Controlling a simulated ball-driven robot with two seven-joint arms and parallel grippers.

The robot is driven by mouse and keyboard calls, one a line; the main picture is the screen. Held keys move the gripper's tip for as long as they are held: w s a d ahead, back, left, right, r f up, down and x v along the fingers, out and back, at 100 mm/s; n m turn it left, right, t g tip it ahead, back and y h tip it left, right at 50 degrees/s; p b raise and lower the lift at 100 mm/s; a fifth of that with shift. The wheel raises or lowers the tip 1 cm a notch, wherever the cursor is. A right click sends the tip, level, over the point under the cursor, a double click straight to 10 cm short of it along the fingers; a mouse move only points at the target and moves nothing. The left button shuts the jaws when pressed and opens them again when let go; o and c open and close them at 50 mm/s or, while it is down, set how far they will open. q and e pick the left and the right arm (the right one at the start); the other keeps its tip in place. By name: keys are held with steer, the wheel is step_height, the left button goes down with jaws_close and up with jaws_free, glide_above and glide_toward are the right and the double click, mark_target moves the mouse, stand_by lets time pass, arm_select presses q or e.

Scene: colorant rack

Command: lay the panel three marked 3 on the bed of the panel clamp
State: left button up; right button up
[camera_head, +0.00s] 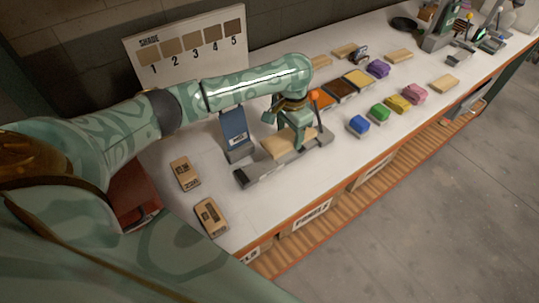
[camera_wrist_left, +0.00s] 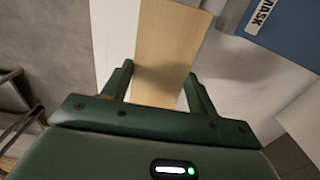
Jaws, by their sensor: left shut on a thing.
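A plain light wood panel (camera_wrist_left: 168,45) lies between the fingers of my left gripper (camera_wrist_left: 160,88) in the wrist view. No number is readable on it. In the head view my left gripper (camera_head: 297,140) reaches down over the panel clamp, shut on this panel (camera_head: 276,145). The panel clamp (camera_head: 247,178) is a long grey base with an orange-knobbed lever (camera_head: 314,96). The panel is at the clamp's bed; I cannot tell whether it rests on it fully. My right gripper is not in view.
A blue box labelled MASK (camera_head: 234,128) stands close behind the clamp. Two marked wood blocks (camera_head: 185,173) (camera_head: 211,216) lie at the left. Coloured bundles (camera_head: 398,104) and colour trays (camera_head: 340,88) lie to the right. A shade board (camera_head: 188,45) stands at the back.

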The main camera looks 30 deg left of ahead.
arm_select(q)
steer(key=b, duration=0.2)
glide_above(270, 162)
steer(key=d, duration=0.1)
steer(key=f, duration=0.4)
steer(key=shift+w+d+f, duration=0.1)
steer(key=shift+w+f, duration=0.3)
steer(key=shift+s+a+f, duration=0.2)
steer(key=shift+a+f, duration=0.1)
steer(key=shift+f, duration=0.1)
steer(key=f, duration=0.1)
steer(key=f+b, duration=0.2)
steer(key=shift+s+a+f, duration=0.25)
steer(key=shift+f, duration=0.1)
steer(key=shift+w, duration=0.1)
steer(key=o, duration=1.1)
